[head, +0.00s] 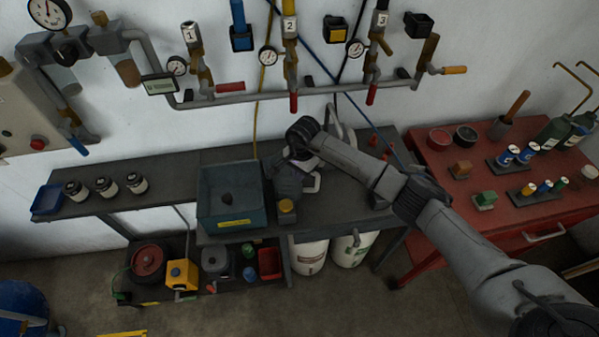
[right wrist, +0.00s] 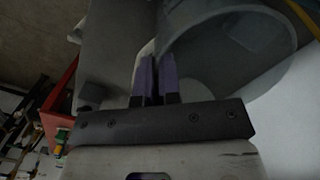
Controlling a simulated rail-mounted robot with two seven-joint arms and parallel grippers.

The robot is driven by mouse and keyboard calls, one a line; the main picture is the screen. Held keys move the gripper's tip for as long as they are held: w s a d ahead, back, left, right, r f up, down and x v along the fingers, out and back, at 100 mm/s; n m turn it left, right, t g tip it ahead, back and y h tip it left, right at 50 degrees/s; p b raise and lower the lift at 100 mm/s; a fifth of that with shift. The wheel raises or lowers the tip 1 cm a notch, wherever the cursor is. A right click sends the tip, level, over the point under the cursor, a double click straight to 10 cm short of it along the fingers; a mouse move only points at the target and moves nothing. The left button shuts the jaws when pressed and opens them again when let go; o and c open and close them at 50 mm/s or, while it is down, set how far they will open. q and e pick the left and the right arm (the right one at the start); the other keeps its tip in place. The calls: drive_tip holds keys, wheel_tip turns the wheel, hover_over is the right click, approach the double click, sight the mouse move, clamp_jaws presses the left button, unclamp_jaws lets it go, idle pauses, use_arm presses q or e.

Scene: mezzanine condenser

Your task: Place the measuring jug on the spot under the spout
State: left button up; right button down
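In the right wrist view, a large grey round open vessel, which looks like the measuring jug (right wrist: 225,50), fills the upper right. The two purple fingertips of my right gripper (right wrist: 156,78) are close together beside its edge, with a thin dark gap or part between them, and look shut on it. In the head view, my right gripper (head: 308,165) is over the dark bench, pointing down, beside a grey body (head: 287,182) with a yellow cap. My own arm hides much of the jug there. The spout and the spot under it are not clearly visible. My left gripper is not in view.
A dark teal box (head: 230,216) stands left of the gripper on the bench. Three small jars (head: 105,187) and a blue tray (head: 47,199) are farther left. A red table (head: 440,180) with bottles and small items is on the right. Pipes and valves (head: 290,96) run above.

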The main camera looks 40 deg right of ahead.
drive_tip(key=shift+f, duration=0.15)
drive_tip(key=c, duration=1.3)
unclamp_jaws()
